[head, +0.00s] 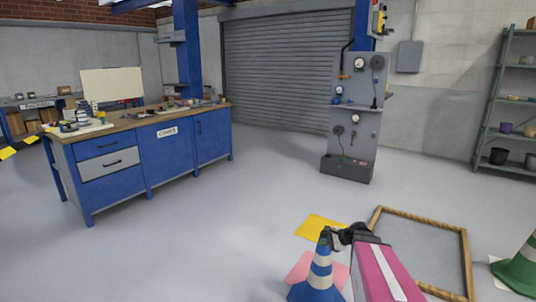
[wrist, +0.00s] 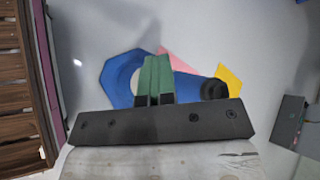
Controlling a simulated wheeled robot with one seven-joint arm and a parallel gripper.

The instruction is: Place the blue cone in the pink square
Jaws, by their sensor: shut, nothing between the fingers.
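The blue cone (head: 319,270) with white bands stands upright at the bottom of the head view. It also shows in the wrist view (wrist: 185,86), its wide base (wrist: 115,75) at left and dark tip at right. The pink square (head: 301,266) lies flat on the floor behind and around the cone's lower part; a corner of it (wrist: 180,62) shows in the wrist view. I cannot tell how much of the base rests on it. My gripper (head: 338,238) is shut and empty beside the cone's top. Its green fingers (wrist: 155,75) overlap the cone in the wrist view.
A yellow square (head: 319,227) lies behind the pink one. A wooden frame (head: 465,250) lies on the floor at right, with a green cone (head: 520,268) beyond. A blue workbench (head: 165,145) stands at left, and a grey panel stand (head: 352,120) at the back. The middle floor is clear.

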